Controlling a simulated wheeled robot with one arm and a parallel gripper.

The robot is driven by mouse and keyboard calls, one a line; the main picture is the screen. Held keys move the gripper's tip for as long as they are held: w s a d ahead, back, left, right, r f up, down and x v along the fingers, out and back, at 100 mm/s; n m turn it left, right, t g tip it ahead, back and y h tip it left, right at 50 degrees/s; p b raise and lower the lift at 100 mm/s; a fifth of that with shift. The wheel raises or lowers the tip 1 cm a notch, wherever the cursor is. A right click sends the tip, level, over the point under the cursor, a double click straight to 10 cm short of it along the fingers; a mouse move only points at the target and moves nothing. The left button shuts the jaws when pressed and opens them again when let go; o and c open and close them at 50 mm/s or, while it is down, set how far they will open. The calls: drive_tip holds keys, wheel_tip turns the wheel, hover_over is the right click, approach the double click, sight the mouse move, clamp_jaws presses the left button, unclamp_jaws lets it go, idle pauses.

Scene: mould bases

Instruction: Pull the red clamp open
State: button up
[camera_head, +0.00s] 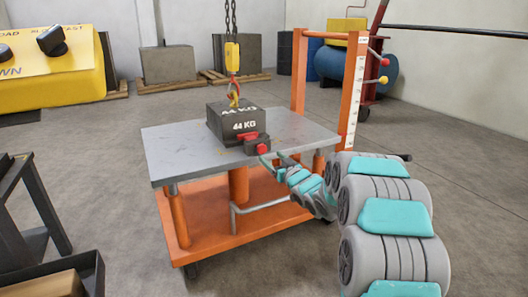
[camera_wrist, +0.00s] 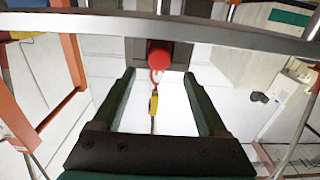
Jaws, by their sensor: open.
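The red clamp (camera_head: 262,148) is at the front right lower edge of the dark 44 KG block (camera_head: 222,125), near the right side of the grey tabletop (camera_head: 180,160). In the wrist view a round red end of the clamp (camera_wrist: 159,55) shows at the far end of the space between my fingers. My gripper (camera_head: 272,158) is beside the clamp at the right edge of the tabletop. In the wrist view my gripper (camera_wrist: 159,74) has its two dark fingers wide apart, one on each side of the red end, with visible gaps. Nothing is held.
A yellow hoist hook (camera_head: 232,57) hangs on a chain above the block. The orange cart frame (camera_head: 299,75) rises behind the table. A yellow control box (camera_head: 60,75) and a dark stand (camera_head: 40,205) are at left. Floor in front of the cart is clear.

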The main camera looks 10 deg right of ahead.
sight(263, 150)
drive_tip(key=x, duration=0.6)
drive_tip(key=shift+w, duration=0.4)
clamp_jaws()
idle(1.1)
